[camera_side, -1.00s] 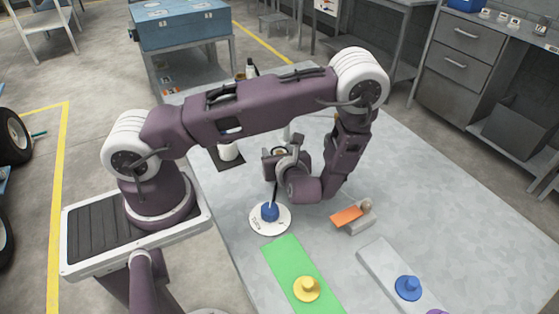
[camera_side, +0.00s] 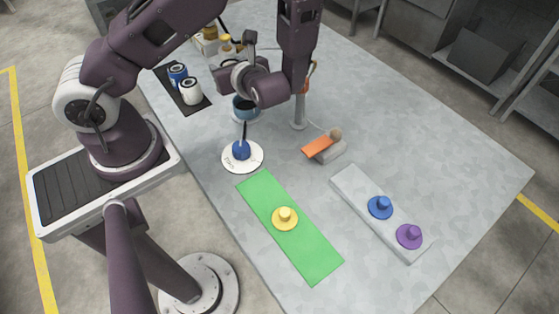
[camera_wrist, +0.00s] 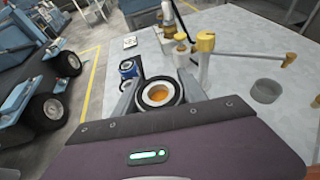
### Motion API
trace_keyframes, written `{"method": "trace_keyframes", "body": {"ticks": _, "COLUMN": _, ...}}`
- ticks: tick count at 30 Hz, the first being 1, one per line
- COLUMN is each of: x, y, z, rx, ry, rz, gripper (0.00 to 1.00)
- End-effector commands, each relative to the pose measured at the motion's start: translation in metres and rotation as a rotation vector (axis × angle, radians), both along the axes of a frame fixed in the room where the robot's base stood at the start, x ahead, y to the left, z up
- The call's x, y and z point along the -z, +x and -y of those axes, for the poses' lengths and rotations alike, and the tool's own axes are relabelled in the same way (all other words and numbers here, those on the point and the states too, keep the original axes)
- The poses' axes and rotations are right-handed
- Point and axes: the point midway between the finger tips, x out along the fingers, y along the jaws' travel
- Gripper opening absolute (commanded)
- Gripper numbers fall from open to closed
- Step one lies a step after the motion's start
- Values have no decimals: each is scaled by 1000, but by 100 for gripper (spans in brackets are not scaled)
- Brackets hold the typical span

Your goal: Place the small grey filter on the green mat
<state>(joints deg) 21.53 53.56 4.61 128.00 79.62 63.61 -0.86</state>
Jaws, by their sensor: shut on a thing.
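My gripper (camera_wrist: 157,95) is shut on a round, pale-rimmed part (camera_wrist: 160,94) with a dark ring and an orange centre. It appears to be the small grey filter, though its sides are mostly hidden by the fingers. The green mat (camera_side: 308,252) lies flat nearer the camera, well apart from my gripper. A yellow knobbed piece (camera_side: 285,217) stands on the mat; both ends of the mat are bare.
A grey block (camera_side: 354,193) carries blue (camera_side: 380,207) and purple (camera_side: 409,236) pieces. A stand with an orange plate (camera_side: 320,145) is right. Blue (camera_side: 177,74) and white (camera_side: 191,92) cans stand left.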

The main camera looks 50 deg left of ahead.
Motion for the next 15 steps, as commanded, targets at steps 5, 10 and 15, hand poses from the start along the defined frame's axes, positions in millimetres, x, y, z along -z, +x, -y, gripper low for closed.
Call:
{"method": "trace_keyframes", "body": {"ticks": 5, "x": 34, "y": -72, "z": 3, "rx": -309, "ry": 3, "rz": -7, "gripper": 0}}
{"method": "trace_keyframes", "body": {"ticks": 10, "x": 58, "y": -144, "z": 34, "rx": -681, "ry": 1, "rz": -4, "gripper": 0}}
{"method": "trace_keyframes", "body": {"ticks": 15, "x": 68, "y": -197, "z": 89, "rx": -1100, "ry": 0, "rz": -4, "gripper": 0}}
